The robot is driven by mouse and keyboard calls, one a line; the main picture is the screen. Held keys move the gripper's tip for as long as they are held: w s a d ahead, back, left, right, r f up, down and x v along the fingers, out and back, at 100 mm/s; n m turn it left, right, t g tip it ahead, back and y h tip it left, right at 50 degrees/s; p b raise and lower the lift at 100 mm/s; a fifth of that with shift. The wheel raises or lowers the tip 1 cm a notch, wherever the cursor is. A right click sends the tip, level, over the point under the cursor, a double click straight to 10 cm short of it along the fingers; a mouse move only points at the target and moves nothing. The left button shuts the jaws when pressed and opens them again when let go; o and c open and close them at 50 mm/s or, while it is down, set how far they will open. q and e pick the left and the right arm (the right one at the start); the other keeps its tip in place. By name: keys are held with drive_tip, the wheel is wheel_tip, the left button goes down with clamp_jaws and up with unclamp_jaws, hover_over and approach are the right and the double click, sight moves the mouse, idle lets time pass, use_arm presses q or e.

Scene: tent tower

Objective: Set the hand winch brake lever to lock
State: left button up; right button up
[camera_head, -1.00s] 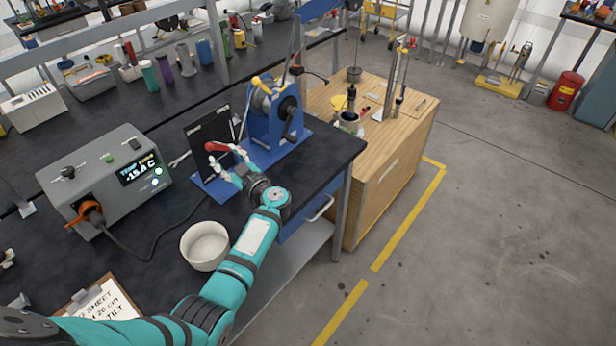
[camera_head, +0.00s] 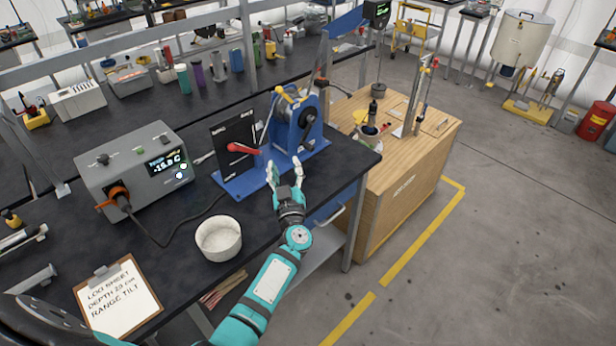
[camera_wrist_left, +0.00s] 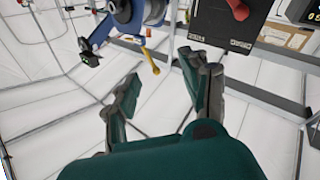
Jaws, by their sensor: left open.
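The red brake lever (camera_head: 243,149) is on an upright black panel (camera_head: 221,134) on the blue base of the hand winch (camera_head: 292,122). In the head view its handle points right, nearly level. My left gripper (camera_head: 284,168) is open and empty, to the right of the lever and apart from it, in front of the winch. In the left wrist view the open fingers (camera_wrist_left: 160,70) hold nothing, and the red lever (camera_wrist_left: 238,10) shows at the top edge, partly cut off. The panel's lettering is too small to read. My right gripper is not in view.
A grey control box (camera_head: 140,165) with an orange-plugged cable stands left of the panel. A white bowl (camera_head: 218,237) and a clipboard (camera_head: 117,292) lie nearer on the black bench. A wooden cabinet (camera_head: 405,190) stands beyond the bench's right end.

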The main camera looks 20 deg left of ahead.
use_arm(q)
drive_tip(key=s+d+r+m+t+h, duration=0.1)
drive_tip(key=d+m+t+h, duration=0.1)
drive_tip(key=d+m+h, duration=0.3)
drive_tip(key=shift+s+d+t+h, duration=0.2)
drive_tip(key=shift+d+t+h, duration=0.1)
drive_tip(key=shift+d+h, duration=0.8)
drive_tip(key=shift+d+r, duration=0.15)
drive_tip(key=shift+c, duration=0.3)
